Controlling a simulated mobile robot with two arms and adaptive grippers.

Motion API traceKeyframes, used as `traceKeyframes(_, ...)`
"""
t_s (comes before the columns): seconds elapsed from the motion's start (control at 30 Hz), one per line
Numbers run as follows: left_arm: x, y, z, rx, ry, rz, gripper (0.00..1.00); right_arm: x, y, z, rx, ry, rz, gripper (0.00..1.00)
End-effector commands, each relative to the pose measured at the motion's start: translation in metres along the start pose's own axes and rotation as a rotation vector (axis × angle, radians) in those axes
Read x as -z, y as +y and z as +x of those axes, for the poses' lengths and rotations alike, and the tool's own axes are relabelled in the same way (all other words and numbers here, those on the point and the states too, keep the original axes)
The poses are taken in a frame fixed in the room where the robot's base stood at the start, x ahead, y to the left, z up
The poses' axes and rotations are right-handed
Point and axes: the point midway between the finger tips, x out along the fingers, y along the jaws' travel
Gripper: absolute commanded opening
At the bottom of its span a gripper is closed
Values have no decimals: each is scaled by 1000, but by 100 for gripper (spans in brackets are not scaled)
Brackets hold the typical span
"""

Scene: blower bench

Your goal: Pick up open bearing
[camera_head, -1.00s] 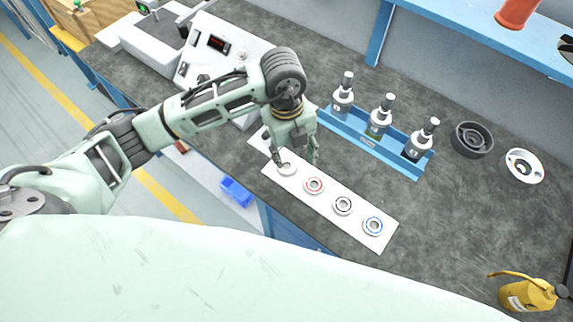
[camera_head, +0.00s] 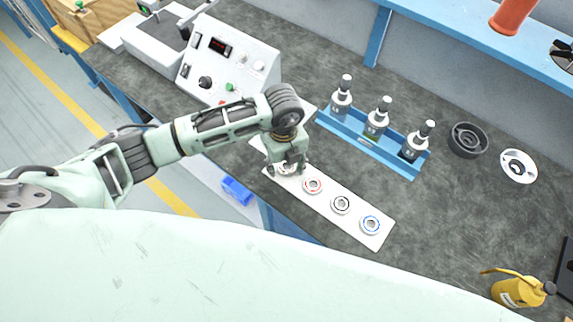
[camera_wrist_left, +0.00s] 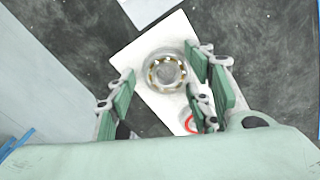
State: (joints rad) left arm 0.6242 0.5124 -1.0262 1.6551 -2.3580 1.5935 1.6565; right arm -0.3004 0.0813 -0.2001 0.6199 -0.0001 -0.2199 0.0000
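The open bearing (camera_wrist_left: 165,70) is a metal ring with brass-coloured balls showing. In the left wrist view it lies on the white strip (camera_wrist_left: 157,107), between and a little beyond my open fingers. My left gripper (camera_head: 289,168) is low over the strip's left end in the head view and partly covers this bearing (camera_head: 284,169). In the left wrist view the fingers of my left gripper (camera_wrist_left: 163,95) are spread apart with nothing held. My right gripper is not in view.
Bearings with a red ring (camera_head: 313,185), a black ring (camera_head: 341,204) and a blue ring (camera_head: 370,224) lie along the strip. A control box (camera_head: 228,62) stands at the left.

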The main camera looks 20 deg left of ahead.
Motion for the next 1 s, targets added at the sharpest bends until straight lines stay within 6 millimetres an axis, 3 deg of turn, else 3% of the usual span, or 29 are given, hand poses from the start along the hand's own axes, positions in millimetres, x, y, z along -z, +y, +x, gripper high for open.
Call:
traceKeyframes(0.5, 0, 0, -1, 1, 0, 0, 3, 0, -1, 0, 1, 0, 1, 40)
traceKeyframes(0.8, 0, -1, -3, 2, 0, 0, 2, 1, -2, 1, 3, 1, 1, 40)
traceKeyframes(1.0, -1, -1, -22, 4, -2, 0, 2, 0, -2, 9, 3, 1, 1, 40)
